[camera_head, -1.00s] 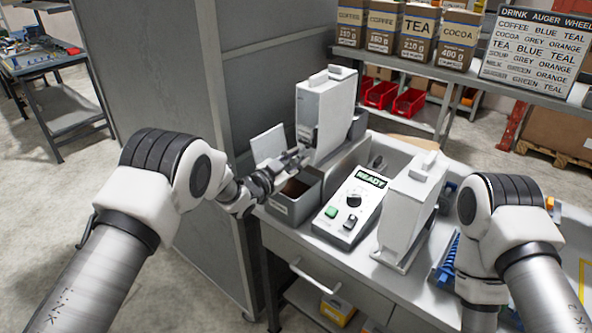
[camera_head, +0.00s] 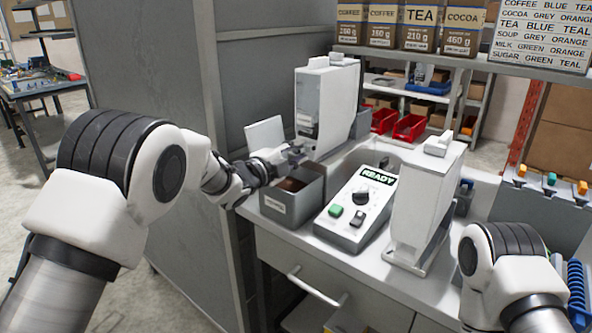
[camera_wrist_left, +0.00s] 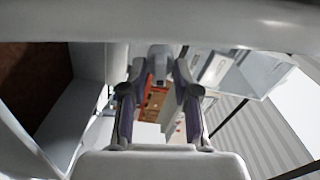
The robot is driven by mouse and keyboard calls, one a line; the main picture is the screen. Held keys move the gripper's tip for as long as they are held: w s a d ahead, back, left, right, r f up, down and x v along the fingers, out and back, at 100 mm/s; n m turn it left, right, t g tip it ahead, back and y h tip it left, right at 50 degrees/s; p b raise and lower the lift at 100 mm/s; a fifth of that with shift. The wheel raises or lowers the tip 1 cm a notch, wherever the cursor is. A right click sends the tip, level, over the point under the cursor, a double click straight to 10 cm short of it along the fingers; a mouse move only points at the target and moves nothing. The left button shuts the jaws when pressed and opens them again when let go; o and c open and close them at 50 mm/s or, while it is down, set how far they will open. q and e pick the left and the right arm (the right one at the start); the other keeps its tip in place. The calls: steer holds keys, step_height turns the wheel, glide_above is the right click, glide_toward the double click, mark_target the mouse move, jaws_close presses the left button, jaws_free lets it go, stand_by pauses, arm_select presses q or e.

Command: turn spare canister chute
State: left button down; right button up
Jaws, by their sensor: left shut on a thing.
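A tall white canister (camera_head: 326,100) stands upright at the back of the counter, with a clear window on its front. A second white canister (camera_head: 421,205) stands upright on a small stand nearer the front right. My left gripper (camera_head: 293,154) is at the low front of the back canister. In the left wrist view my left gripper (camera_wrist_left: 160,85) is shut on a small grey part (camera_wrist_left: 159,59), which looks like a chute. Its exact shape is mostly hidden by the fingers. My right gripper is not in view; only the right arm shows.
An open grey bin (camera_head: 291,202) with brown contents sits just below my left gripper. A control box (camera_head: 356,210) reading READY stands between the canisters. A white panel (camera_head: 265,137) stands left of the back canister. A grey cabinet wall (camera_head: 150,75) is close on the left.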

arm_select(q)
steer(key=shift+f+m+b, duration=0.15)
steer(key=shift+m+b, duration=1.55)
steer(key=shift+b, duration=0.55)
steer(key=shift+f+m+b, duration=0.1)
steer(key=shift+m+b, duration=1.6)
steer(key=shift+b, duration=0.5)
steer(key=c, duration=1.2)
jaws_free()
steer(key=shift+r, duration=0.1)
steer(key=v, duration=1.2)
